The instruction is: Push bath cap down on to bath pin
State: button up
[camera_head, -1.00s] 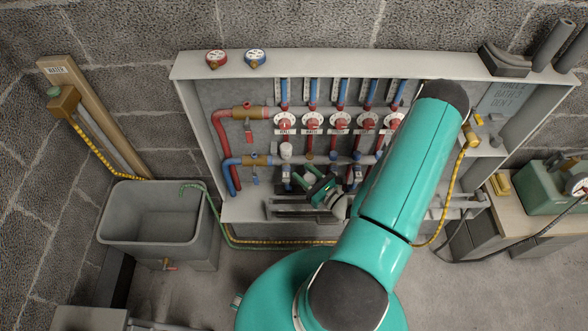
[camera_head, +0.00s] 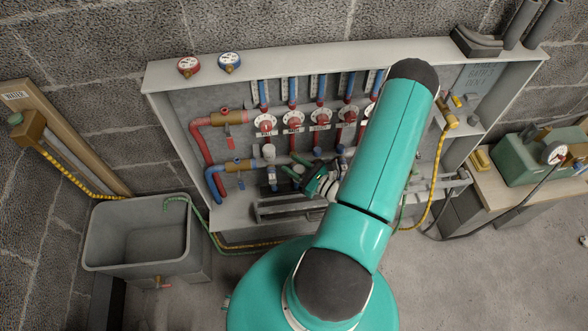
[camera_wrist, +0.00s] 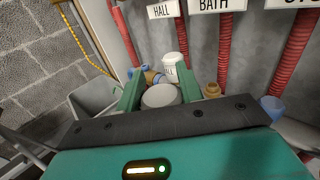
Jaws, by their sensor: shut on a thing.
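My gripper (camera_wrist: 160,92) is shut on a pale grey round cap (camera_wrist: 161,97), with one green finger on each side of it. No lettering shows on the cap's upturned face. In the wrist view, a brass pin (camera_wrist: 212,91) stands bare to the right of the right finger, below the BATH label (camera_wrist: 214,5). The held cap is apart from this pin, to its left in the picture. In the head view, my gripper (camera_head: 296,172) is low in front of the panel, and the pin behind it is hard to make out.
A blue-topped pin (camera_wrist: 271,106) is at the right. Red hoses (camera_wrist: 224,50) hang behind. The grey panel (camera_head: 170,95) has a rail (camera_head: 285,208) below; a grey tub (camera_head: 100,245) stands left.

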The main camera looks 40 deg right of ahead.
jog(key=shift+w+d+f, duration=0.1)
jog(key=shift+w+d, duration=0.95)
jog(key=shift+w, duration=0.55)
jog(key=shift+w+d+f, duration=0.1)
jog(key=shift+w+d, duration=1)
jog(key=shift+w, duration=0.45)
jog(key=shift+w+d+f, duration=0.1)
jog(key=shift+w+d, duration=0.95)
jog(key=shift+w, duration=0.55)
jog(key=shift+f, duration=0.85)
dwell(0.7)
jog(key=o, duration=1)
jog(key=shift+o, duration=0.2)
jog(key=shift+s, duration=0.15)
jog(key=s, duration=0.4)
jog(key=s+d, duration=0.1)
jog(key=s, duration=0.4)
jog(key=s+d, duration=0.1)
jog(key=s, duration=0.3)
jog(key=shift+s+d, duration=0.2)
jog(key=shift+d, duration=0.05)
